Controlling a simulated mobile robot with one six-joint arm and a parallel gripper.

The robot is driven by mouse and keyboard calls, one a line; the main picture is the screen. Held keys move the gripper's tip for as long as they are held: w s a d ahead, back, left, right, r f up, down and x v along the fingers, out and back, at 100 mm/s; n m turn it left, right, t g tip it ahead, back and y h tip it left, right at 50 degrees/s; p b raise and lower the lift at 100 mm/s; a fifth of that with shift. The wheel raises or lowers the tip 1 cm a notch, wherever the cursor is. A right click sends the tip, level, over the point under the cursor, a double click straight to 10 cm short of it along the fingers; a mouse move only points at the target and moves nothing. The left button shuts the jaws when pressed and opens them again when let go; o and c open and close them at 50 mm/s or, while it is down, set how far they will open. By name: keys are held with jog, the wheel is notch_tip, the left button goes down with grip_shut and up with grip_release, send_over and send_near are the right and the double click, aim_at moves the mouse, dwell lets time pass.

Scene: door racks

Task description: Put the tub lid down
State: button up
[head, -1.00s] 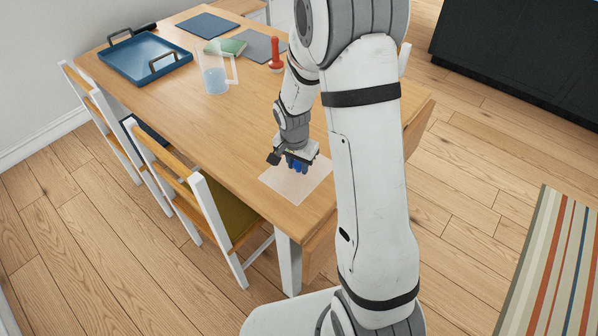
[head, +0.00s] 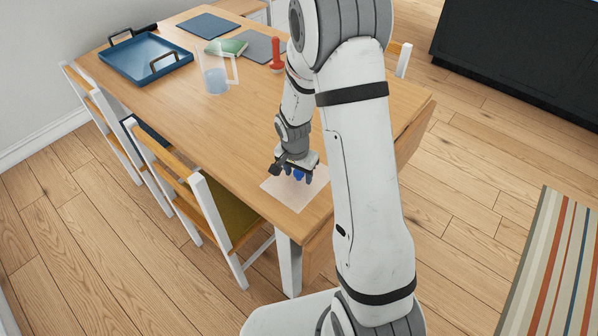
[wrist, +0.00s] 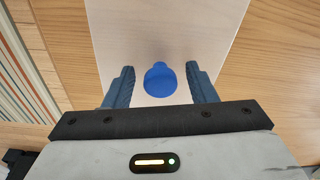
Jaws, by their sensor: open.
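The tub lid (wrist: 160,79) shows in the wrist view as a small, rounded blue piece over a pale sheet (wrist: 160,30). My gripper (wrist: 160,69) is open, with one blue finger on each side of the lid and a visible gap on both sides. In the head view, the lid (head: 299,175) is a blue spot under my gripper (head: 298,177), partly hidden by the fingers. It is over the pale sheet (head: 290,198) near the table's front corner. I cannot tell the lid's full shape.
The wooden table (head: 170,115) has clear room left of my gripper. Farther back are a clear jug (head: 215,80), a blue tray (head: 145,58), a red upright object (head: 277,55) and a green book (head: 226,47). Chairs (head: 215,200) line the left edge.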

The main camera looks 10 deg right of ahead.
aim_at(296, 184)
jog(key=shift+r+p, duration=0.3)
notch_tip(296, 184, up, 12)
jog(key=s, duration=0.1)
jog(key=s+r+n, duration=0.4)
jog(key=s+r, duration=0.2)
jog(key=s, duration=0.4)
jog(key=s+r+n+t+y, duration=0.1)
jog(key=s+r+n, duration=0.3)
jog(key=s, duration=0.6)
jog(key=shift+d+r+n+t+b, duration=0.2)
jog(key=shift+r+n+t+b, duration=0.15)
jog(key=shift+r, duration=0.5)
jog(key=shift+c, duration=0.3)
jog(key=shift+c, duration=1.3)
